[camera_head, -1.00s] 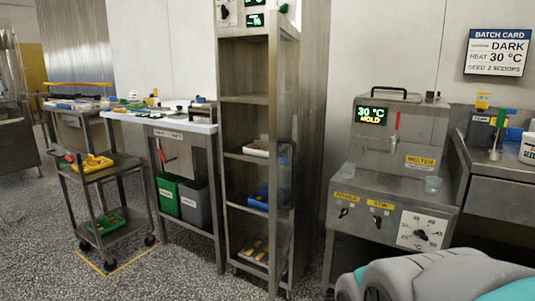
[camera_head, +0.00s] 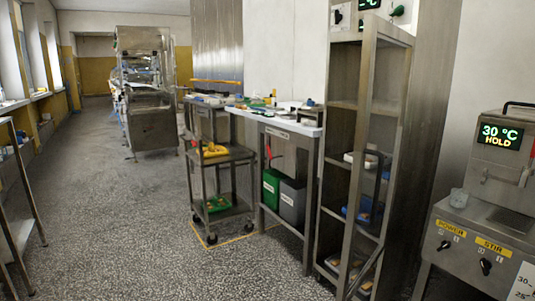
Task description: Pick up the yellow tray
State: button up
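A yellow tray-like item (camera_head: 214,151) lies on the middle shelf of a steel cart (camera_head: 230,157), left of centre. It is small in this view, so its contents are unclear. A green tray (camera_head: 217,204) with small things in it is on the cart's bottom shelf. My gripper is not in view.
A worktable (camera_head: 290,131) with a green bin (camera_head: 272,188) and a grey bin (camera_head: 292,202) under it stands right of the cart. A tall steel rack (camera_head: 340,184) and a melter (camera_head: 480,235) are farther right. A machine (camera_head: 150,118) stands at the back. The speckled floor (camera_head: 120,230) is clear at left.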

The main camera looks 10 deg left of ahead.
aim_at(212, 148)
jog(key=i+j+z, duration=0.1)
jog(key=i+j, duration=3.05)
jog(key=j, duration=0.15)
jog(key=l+z, duration=0.05)
jog(key=l, duration=0.05)
